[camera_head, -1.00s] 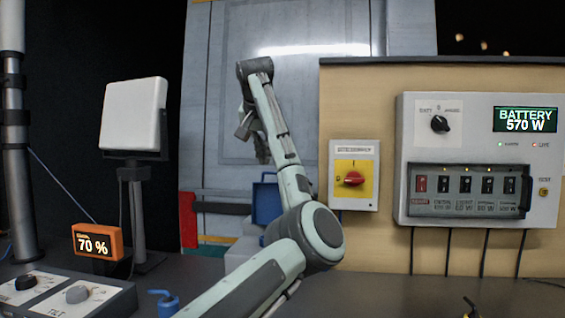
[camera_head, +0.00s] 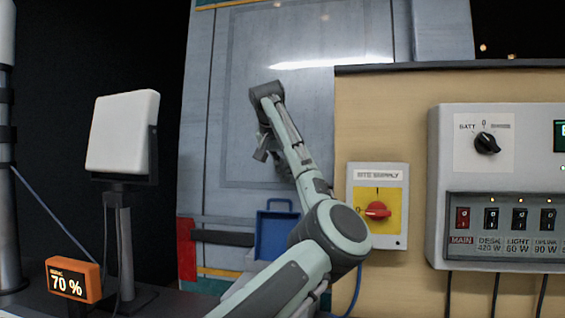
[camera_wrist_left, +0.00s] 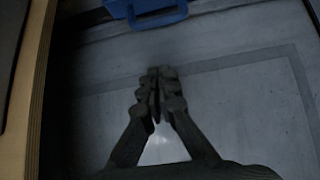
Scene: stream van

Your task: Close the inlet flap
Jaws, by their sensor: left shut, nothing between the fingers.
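A blue box-like piece with a raised loop on its top edge (camera_head: 276,238) sits low on the grey panelled wall; I take it for the inlet flap. It seems to stand up from a pale housing, partly hidden by my left arm. It also shows at the top edge of the left wrist view (camera_wrist_left: 150,12), cut off by the frame. My left gripper (camera_head: 262,152) is above it, in front of the grey panel. In the left wrist view its fingers (camera_wrist_left: 156,85) are together and empty, apart from the blue piece. My right gripper is not in view.
A tan board with a red rotary switch (camera_head: 378,210) and a grey control box (camera_head: 480,180) stands right of my arm. A white square panel on a stand (camera_head: 122,132) and an orange 70 % display (camera_head: 73,280) are at left. A blue cable (camera_head: 354,292) hangs below the switch.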

